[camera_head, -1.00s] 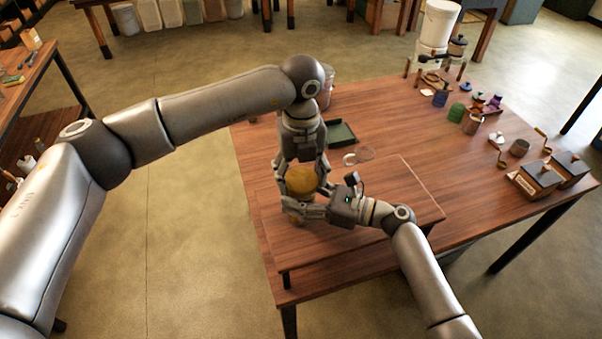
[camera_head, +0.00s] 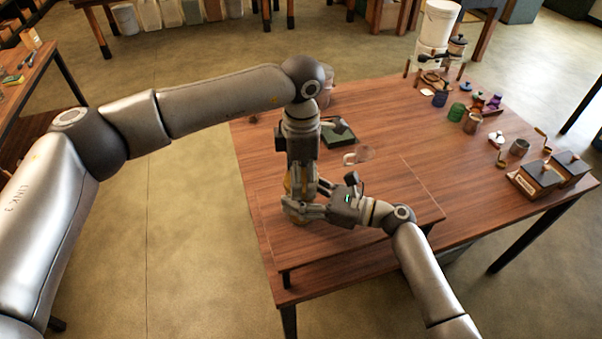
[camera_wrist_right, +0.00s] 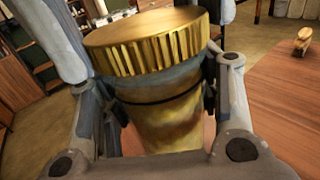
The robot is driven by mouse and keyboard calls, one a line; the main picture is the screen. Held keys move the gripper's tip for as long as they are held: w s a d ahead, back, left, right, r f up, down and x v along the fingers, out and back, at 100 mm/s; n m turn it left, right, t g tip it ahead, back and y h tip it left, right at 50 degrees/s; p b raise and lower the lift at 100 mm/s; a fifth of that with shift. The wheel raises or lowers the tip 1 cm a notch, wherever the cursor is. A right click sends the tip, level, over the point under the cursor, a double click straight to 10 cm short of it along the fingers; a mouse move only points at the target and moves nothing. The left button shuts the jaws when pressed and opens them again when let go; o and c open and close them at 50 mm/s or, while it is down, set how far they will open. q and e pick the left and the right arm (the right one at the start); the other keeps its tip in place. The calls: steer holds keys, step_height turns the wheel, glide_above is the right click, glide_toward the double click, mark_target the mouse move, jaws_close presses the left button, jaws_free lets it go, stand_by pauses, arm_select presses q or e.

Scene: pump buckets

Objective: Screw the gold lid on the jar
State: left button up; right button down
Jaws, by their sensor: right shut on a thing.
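The gold lid (camera_wrist_right: 150,42), with a ribbed rim, sits on top of the jar (camera_wrist_right: 165,125) in the right wrist view. The jar looks upright and amber, with a dark band below its grey neck. My right gripper (camera_head: 306,208) is shut on the jar, its fingers on both sides of the body. My left gripper (camera_head: 300,185) points down from above, with fingers on either side of the lid. Whether they press on it is unclear. In the head view the lid (camera_head: 287,183) is mostly hidden behind my left gripper.
The jar stands on a raised wooden board (camera_head: 370,225) on the table. A dark green tray (camera_head: 338,132) and a clear round piece (camera_head: 358,154) lie behind. Grinders (camera_head: 540,178), several small jars and a white bucket (camera_head: 438,22) stand right.

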arm_select(q)
steer(key=m, duration=0.7)
steer(key=o, duration=1.1)
steer(key=shift+r, duration=0.1)
steer(key=shift+r, duration=2.15)
steer(key=shift+c, duration=0.2)
steer(key=n, duration=0.2)
steer(key=r+n, duration=0.1)
steer(key=n, duration=0.3)
steer(key=shift+r, duration=0.3)
steer(key=n, duration=0.2)
steer(key=r+n, duration=0.1)
steer(key=n, duration=0.1)
steer(key=shift+r+n, duration=0.1)
steer(key=shift+n, duration=0.2)
steer(key=n, duration=0.3)
steer(key=shift+r, duration=0.35)
